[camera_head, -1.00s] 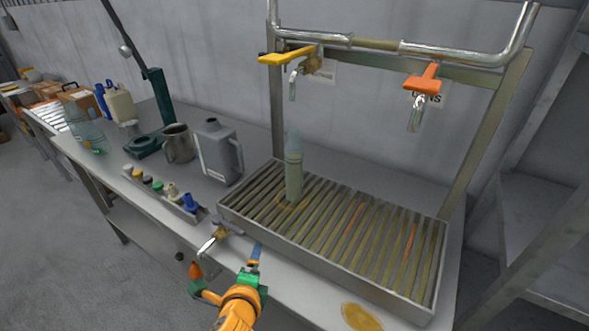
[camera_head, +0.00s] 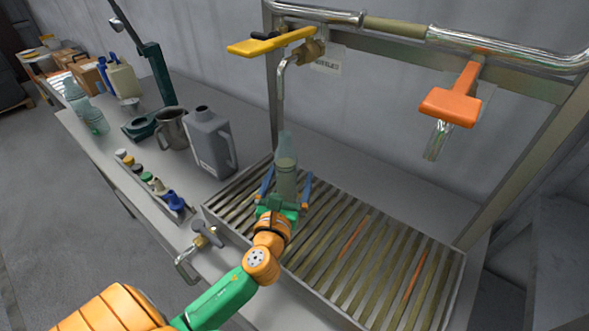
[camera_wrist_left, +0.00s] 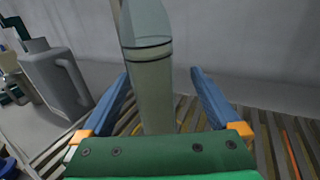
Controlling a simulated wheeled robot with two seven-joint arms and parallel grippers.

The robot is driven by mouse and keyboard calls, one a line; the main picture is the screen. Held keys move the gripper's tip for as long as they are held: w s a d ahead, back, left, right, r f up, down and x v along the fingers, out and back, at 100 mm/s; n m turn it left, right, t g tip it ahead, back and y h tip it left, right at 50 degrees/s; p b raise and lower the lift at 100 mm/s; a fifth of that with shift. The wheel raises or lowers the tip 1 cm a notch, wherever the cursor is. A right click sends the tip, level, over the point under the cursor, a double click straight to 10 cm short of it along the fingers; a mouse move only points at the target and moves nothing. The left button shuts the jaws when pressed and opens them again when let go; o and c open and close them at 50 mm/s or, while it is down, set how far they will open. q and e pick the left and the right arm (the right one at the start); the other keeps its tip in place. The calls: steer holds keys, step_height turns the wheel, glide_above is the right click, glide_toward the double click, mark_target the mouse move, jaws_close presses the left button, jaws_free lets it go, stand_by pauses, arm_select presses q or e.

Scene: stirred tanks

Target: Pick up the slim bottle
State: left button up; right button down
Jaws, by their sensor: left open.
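The slim bottle (camera_head: 286,165) is pale green and translucent. It stands upright on the slatted rack (camera_head: 345,250) under the taps. My left gripper (camera_head: 287,184) is open, with one blue finger on each side of the bottle. In the left wrist view the bottle (camera_wrist_left: 150,80) stands between the two fingers, nearer the left one, and a gap shows on the right. Its base is hidden behind the green palm. My right gripper is not in view.
A yellow-handled tap (camera_head: 270,42) and an orange-handled tap (camera_head: 452,100) hang over the rack. A grey jug (camera_head: 208,142) and a metal pitcher (camera_head: 172,128) stand to the left. A small tap (camera_head: 200,243) sticks out at the front edge. The rack's right side is clear.

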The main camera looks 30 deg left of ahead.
arm_select(q)
steer(key=shift+w+a+r+p, duration=0.45)
steer(key=shift+w+a+r, duration=0.3)
steer(key=shift+a, duration=0.15)
steer(key=shift+w+a+f, duration=0.15)
steer(key=shift+w+f, duration=0.1)
steer(key=shift+w, duration=0.35)
steer(key=shift+w+a+f, duration=0.15)
steer(key=shift+w+f, duration=0.05)
steer(key=shift+w, duration=0.4)
steer(key=shift+s+r, duration=0.15)
steer(key=shift+s, duration=0.1)
steer(key=c, duration=1.1)
steer(key=shift+w, duration=0.15)
jaws_close()
